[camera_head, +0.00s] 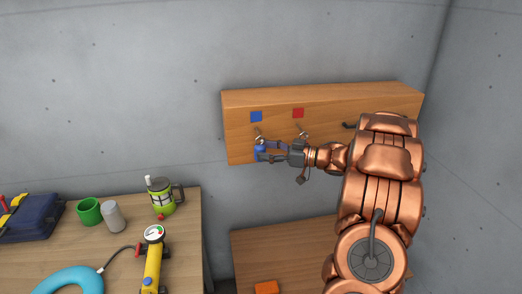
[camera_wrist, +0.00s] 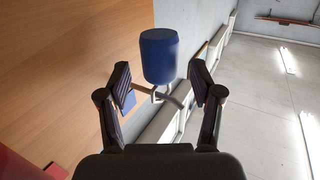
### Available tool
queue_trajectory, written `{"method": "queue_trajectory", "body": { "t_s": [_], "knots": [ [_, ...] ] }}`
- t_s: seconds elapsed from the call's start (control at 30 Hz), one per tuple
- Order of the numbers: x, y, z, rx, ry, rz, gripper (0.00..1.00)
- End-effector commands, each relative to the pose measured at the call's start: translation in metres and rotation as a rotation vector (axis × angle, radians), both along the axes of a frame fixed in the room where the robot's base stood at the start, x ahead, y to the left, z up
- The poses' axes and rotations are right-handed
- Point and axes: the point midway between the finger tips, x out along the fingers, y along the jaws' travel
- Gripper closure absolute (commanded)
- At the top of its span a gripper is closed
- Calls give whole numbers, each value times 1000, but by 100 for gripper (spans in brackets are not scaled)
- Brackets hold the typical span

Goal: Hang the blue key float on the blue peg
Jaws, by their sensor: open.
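The blue key float (camera_head: 259,152) is at the left end of the wooden peg board, below its blue square (camera_head: 256,116). In the wrist view the float (camera_wrist: 159,55) is a blue cylinder just beyond my fingertips, with a pale loop (camera_wrist: 157,95) at its end. The loop appears to be on the blue peg (camera_wrist: 142,89), which juts from the board; the exact contact is too small to tell. My gripper (camera_head: 266,147) is open, and its two fingers (camera_wrist: 160,85) stand apart on either side of the peg and loop, not closed on the float.
The wooden board (camera_head: 340,99) also bears a red square (camera_head: 298,113) with a peg below it and another dark peg (camera_head: 348,125).

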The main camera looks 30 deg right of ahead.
Motion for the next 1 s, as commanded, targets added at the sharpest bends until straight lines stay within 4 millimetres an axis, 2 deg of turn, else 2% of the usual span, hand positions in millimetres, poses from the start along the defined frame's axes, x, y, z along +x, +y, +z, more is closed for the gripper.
{"method": "queue_trajectory", "body": {
  "t_s": [0.5,0.7,1.0],
  "knots": [
    [-63,-49,4,-4,0,-4,35],
    [-74,-56,5,-2,0,0,35],
    [-76,-58,5,-1,0,0,35]
  ]
}}
